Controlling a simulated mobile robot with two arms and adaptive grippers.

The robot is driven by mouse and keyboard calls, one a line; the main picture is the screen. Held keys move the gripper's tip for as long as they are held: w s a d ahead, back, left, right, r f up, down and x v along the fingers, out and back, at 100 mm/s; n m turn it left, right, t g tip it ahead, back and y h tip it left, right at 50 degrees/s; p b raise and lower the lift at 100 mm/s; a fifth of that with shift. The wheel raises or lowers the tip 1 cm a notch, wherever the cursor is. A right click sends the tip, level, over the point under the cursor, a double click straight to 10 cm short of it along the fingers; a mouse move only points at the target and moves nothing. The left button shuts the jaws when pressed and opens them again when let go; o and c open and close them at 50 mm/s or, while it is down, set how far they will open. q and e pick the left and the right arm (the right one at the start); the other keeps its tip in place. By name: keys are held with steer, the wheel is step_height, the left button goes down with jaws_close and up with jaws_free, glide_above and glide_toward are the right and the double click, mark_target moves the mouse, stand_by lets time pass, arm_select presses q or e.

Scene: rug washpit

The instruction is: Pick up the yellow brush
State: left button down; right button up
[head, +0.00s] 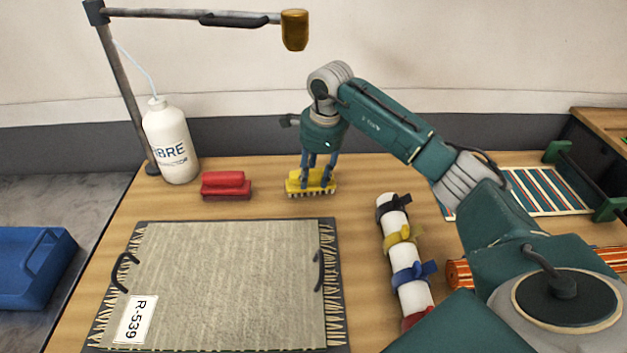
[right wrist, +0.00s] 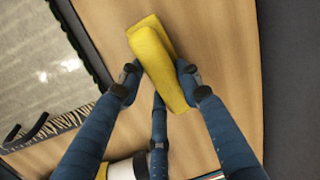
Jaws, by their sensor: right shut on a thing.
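The yellow brush (head: 295,186) sits at the back of the wooden table, bristles down, just behind the rug's far edge. My right gripper (head: 317,180) reaches down onto it from above, with its fingers on both sides of the brush. In the right wrist view the yellow brush (right wrist: 157,62) lies between the fingertips of my right gripper (right wrist: 157,85), which is shut on it. In the head view the bristles are at table level; I cannot tell whether they still touch the wood. My left gripper is in neither view.
A red brush (head: 226,185) lies left of the yellow one, near a white bottle (head: 172,142) and a lamp post (head: 124,95). A beige rug (head: 225,285) on a dark mat fills the front. A white roll with coloured straps (head: 412,295) lies to the right. A blue tray (head: 30,268) is far left.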

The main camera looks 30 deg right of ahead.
step_height(320, 180, up, 4)
steer(key=p, duration=0.2)
steer(key=shift+w+f+p, duration=0.1)
steer(key=shift+f+p, duration=0.1)
steer(key=shift+p, duration=0.2)
steer(key=s+d+b, duration=0.1)
steer(key=s+d, duration=0.3)
steer(key=d, duration=0.3)
steer(key=s+d+b, duration=0.2)
steer(key=s+d, duration=0.3)
steer(key=d, duration=0.3)
steer(key=shift+s+d, duration=0.2)
steer(key=shift+s, duration=0.05)
